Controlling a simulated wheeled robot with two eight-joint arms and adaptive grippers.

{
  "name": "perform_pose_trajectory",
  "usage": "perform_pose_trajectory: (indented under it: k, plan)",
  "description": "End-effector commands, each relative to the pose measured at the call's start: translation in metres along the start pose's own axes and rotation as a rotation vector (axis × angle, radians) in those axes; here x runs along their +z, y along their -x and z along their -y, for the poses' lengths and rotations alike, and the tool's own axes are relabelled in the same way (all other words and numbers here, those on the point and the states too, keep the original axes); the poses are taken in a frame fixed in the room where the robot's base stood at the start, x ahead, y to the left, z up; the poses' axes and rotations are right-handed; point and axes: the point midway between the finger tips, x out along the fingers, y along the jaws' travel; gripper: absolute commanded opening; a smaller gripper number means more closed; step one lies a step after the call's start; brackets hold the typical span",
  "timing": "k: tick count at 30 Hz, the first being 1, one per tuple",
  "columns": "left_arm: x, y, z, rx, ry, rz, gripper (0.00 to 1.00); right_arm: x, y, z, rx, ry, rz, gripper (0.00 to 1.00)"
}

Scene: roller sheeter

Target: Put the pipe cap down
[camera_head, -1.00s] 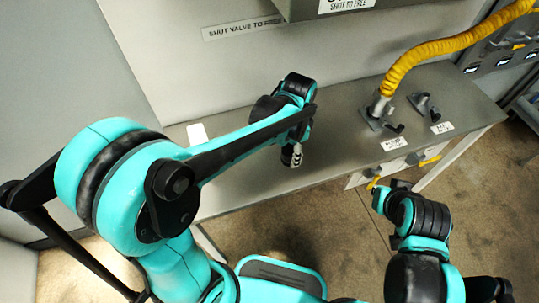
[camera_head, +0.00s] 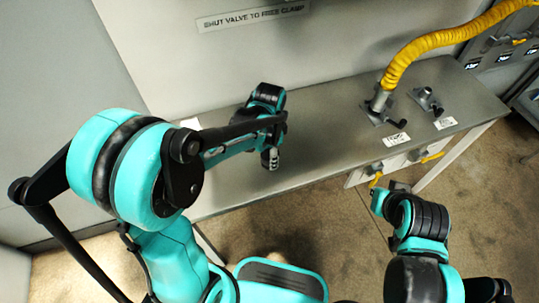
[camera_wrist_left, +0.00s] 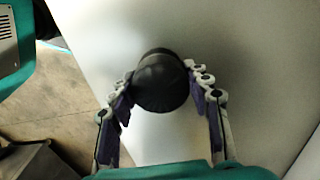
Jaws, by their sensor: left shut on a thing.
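The pipe cap (camera_wrist_left: 162,84) is a dark, round, black piece in the left wrist view. It sits between the two fingers of my left gripper (camera_wrist_left: 165,92), which is shut on it. The grey metal bench top shows behind it. In the head view my left gripper (camera_head: 270,158) points down over the left-middle part of the bench (camera_head: 320,150). The cap cannot be made out there, and whether it touches the bench cannot be told.
A yellow hose (camera_head: 430,42) rises from a grey fitting (camera_head: 380,103) on the bench's right part. A second grey fitting (camera_head: 428,100) stands beside it. White labels lie near both. A wall sign (camera_head: 252,16) reads "SHUT VALVE TO FREE CLAMP". The bench middle is clear.

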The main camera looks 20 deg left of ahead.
Motion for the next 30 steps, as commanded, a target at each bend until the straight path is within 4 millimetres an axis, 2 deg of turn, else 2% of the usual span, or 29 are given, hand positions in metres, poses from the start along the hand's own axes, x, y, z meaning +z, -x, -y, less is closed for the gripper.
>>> perform_pose_trajectory:
  k: [3, 4, 6, 17, 20, 30]
  plan:
    - [0.0, -0.004, 0.0, 0.0, 0.0, 0.0, 0.19, 0.002, -0.003, 0.0, 0.0, 0.0, 0.0, 0.0]
    - [0.0, -0.003, 0.0, 0.0, 0.0, 0.0, 0.56, 0.002, -0.002, 0.0, 0.0, 0.0, 0.0, 0.0]
    - [0.0, -0.003, 0.0, 0.0, 0.0, 0.0, 0.69, 0.001, -0.002, 0.0, 0.0, 0.0, 0.0, 0.0]
    - [0.0, 0.002, 0.0, 0.0, 0.0, 0.0, 0.69, -0.001, 0.002, 0.0, 0.0, 0.0, 0.0, 0.0]
    - [0.0, 0.016, 0.0, 0.0, 0.0, 0.0, 0.69, -0.004, 0.006, 0.0, 0.0, 0.0, 0.0, 0.0]
    - [0.0, 0.09, 0.0, 0.0, 0.0, 0.0, 0.69, -0.021, 0.029, 0.0, 0.0, 0.0, 0.0, 0.0]
